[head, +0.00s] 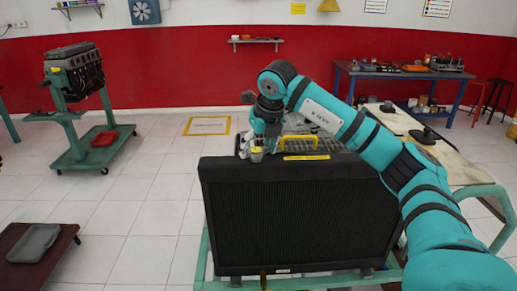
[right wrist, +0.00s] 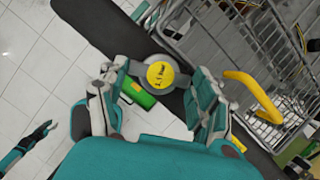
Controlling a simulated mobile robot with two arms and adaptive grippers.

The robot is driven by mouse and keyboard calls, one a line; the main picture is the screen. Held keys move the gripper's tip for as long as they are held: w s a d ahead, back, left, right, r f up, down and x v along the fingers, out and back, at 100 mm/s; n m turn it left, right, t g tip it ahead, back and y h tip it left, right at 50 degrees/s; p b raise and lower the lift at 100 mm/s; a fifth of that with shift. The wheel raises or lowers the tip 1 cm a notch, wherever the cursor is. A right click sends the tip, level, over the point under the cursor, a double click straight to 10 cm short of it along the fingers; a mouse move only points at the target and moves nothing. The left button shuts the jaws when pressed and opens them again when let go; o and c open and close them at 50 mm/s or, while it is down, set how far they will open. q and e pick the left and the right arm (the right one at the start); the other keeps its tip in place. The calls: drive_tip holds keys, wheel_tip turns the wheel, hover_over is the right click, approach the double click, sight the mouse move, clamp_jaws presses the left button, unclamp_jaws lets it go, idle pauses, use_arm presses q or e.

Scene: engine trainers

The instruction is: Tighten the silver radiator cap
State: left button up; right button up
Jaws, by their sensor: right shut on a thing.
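The silver radiator cap (head: 257,156) has a round yellow label and sits at the top left end of the black radiator (head: 295,215). In the right wrist view the cap (right wrist: 160,75) lies between my right gripper's two fingers. My right gripper (head: 257,147) comes down from above and is shut on the cap; its fingers (right wrist: 162,83) are on opposite sides of it. The cap's underside and the filler neck are hidden. What looks like my left gripper (right wrist: 44,131) shows small at the lower left of the right wrist view, away from the radiator; its opening is unclear.
A yellow hose or handle (right wrist: 254,96) and a wire-like metal grid (right wrist: 215,35) lie close behind the radiator. A teal frame (head: 205,258) carries the radiator. An engine on a green stand (head: 78,150) is at the left. Open tiled floor lies between.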

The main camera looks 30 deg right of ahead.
drive_tip(key=m+h, duration=0.1)
drive_tip(key=m, duration=0.4)
drive_tip(key=shift+w+a+r+g+h+b, duration=0.1)
drive_tip(key=shift+a+g+h+b, duration=0.05)
drive_tip(key=shift+g+h+b, duration=0.2)
drive_tip(key=shift+m, duration=0.3)
drive_tip(key=o, duration=1.2)
drive_tip(key=v, duration=1.2)
drive_tip(key=shift+a, duration=0.2)
drive_tip(key=shift+w, duration=0.1)
